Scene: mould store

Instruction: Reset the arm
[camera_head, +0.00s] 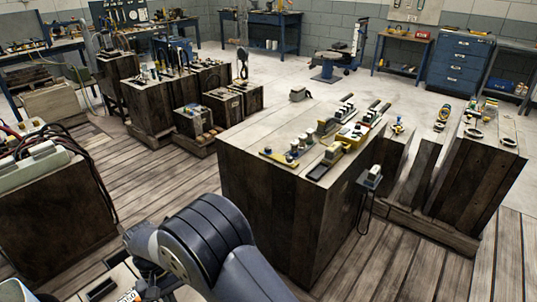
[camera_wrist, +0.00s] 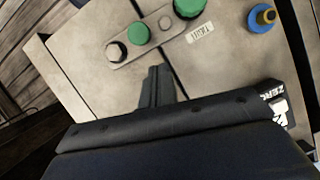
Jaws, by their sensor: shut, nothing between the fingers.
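My gripper (camera_wrist: 157,85) shows in the wrist view as a dark, narrow pair of fingers pressed together with nothing between them. The fingers point over a pale grey surface (camera_wrist: 85,82), beside a metal strip (camera_wrist: 122,52) with green caps and hex bolts. I cannot tell whether they touch the surface. In the head view my dark arm (camera_head: 205,240) bends at the bottom, left of the large wooden block; the fingers cannot be made out there.
A large dark wooden block (camera_head: 262,212) carrying tools stands right of my arm. More tool-topped blocks (camera_head: 470,190) stand further right. A cable-draped block (camera_head: 55,225) is at left. Bare plank floor (camera_head: 150,180) lies between. A blue-and-yellow ring piece (camera_wrist: 262,18) sits near the wrist view's top right.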

